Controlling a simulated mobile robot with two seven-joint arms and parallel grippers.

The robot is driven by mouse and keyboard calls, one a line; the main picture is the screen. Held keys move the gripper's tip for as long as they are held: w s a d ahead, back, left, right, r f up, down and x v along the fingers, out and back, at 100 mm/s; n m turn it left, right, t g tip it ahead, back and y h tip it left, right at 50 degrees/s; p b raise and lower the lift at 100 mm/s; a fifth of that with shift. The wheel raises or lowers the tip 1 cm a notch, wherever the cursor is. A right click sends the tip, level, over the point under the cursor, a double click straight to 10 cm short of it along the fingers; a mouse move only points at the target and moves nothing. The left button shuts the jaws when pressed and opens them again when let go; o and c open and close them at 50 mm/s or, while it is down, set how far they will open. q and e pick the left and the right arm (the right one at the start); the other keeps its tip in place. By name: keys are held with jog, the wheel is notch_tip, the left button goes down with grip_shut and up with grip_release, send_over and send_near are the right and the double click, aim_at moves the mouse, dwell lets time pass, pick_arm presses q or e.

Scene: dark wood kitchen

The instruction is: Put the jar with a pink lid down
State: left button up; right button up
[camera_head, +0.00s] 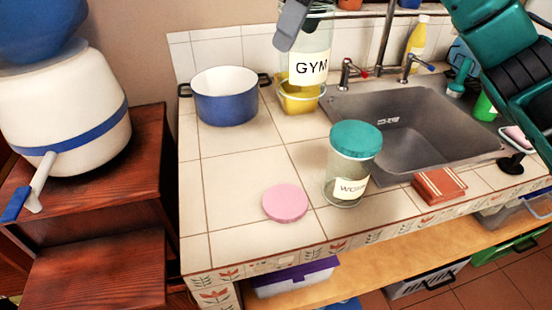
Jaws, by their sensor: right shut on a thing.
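A clear glass jar with a white "GYM" label (308,68) is at the top middle, its top cut off by the frame edge. No lid shows on the visible part of it. My right gripper (296,24), a grey piece at the jar's upper left, is shut on this jar; its fingers show only in part. A flat round pink lid (285,202) lies on the tiled counter (238,190). Another jar (345,173), with a teal lid and a partly readable label, stands upright right of the pink lid. My left gripper is not in view.
A blue pot (225,97) stands at the back left. A yellow container (303,100) is behind the held jar's base. The sink (425,125), a red-brown block (440,186) and a yellow bottle (416,42) are at right. The counter's front left is clear.

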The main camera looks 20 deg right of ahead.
notch_tip(320, 180, down, 20)
jog(key=b, duration=0.1)
jog(key=shift+d+r+m, duration=0.15)
jog(key=shift+r+m, duration=0.1)
jog(key=shift+m, duration=0.05)
jog(key=shift+w+f+b, duration=0.1)
jog(key=shift+f+b, duration=0.05)
jog(key=shift+b, duration=0.15)
jog(key=o, duration=0.9)
jog(key=shift+f, duration=0.1)
jog(key=shift+o, duration=1)
